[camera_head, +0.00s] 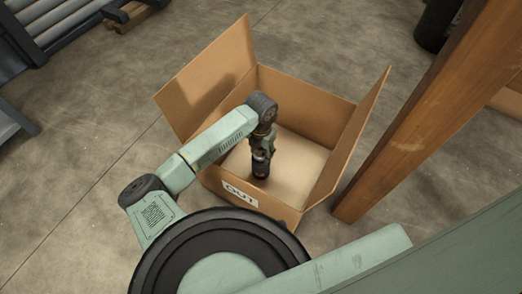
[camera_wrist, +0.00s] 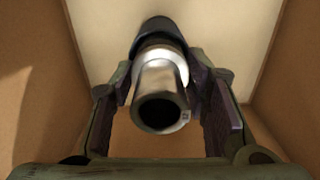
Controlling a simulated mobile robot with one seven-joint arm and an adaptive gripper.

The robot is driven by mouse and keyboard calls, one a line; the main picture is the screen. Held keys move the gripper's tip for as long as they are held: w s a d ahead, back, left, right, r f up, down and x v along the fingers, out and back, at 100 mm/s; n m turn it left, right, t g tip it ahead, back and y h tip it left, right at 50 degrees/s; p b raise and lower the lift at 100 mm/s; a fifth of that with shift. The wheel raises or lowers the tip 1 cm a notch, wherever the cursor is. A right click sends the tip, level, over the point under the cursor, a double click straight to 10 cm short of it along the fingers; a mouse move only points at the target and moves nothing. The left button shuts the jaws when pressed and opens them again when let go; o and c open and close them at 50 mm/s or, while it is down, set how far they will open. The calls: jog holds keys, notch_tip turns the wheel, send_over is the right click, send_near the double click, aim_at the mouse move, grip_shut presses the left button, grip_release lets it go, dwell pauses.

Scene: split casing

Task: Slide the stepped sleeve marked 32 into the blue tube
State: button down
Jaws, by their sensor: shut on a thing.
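My gripper (camera_head: 264,148) reaches down inside an open cardboard box. In the wrist view its two fingers (camera_wrist: 166,92) are shut on a shiny metal stepped sleeve (camera_wrist: 160,80), one on each side. The sleeve's open round end faces the camera, with a small mark on its rim that I cannot read surely. At its far end is a wider, very dark cylinder (camera_wrist: 158,29), in line with the sleeve. It also shows below my gripper in the head view (camera_head: 261,170). Whether this is the blue tube, I cannot tell. No clearly blue tube is in view.
The cardboard box (camera_head: 306,107) is labelled OUT (camera_head: 240,194), and its flaps stand open. Its pale floor (camera_wrist: 107,14) looks bare around the held part. A wooden post (camera_head: 420,120) stands close to its right. Concrete floor lies around it.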

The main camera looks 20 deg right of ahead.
jog(key=shift+f, duration=0.4)
dwell(0.3)
jog(key=c, duration=1.2)
grip_release()
jog(key=shift+c, duration=0.2)
jog(key=o, duration=0.4)
jog(key=shift+f, duration=0.1)
notch_tip(320, 180, up, 8)
jog(key=p, duration=0.6)
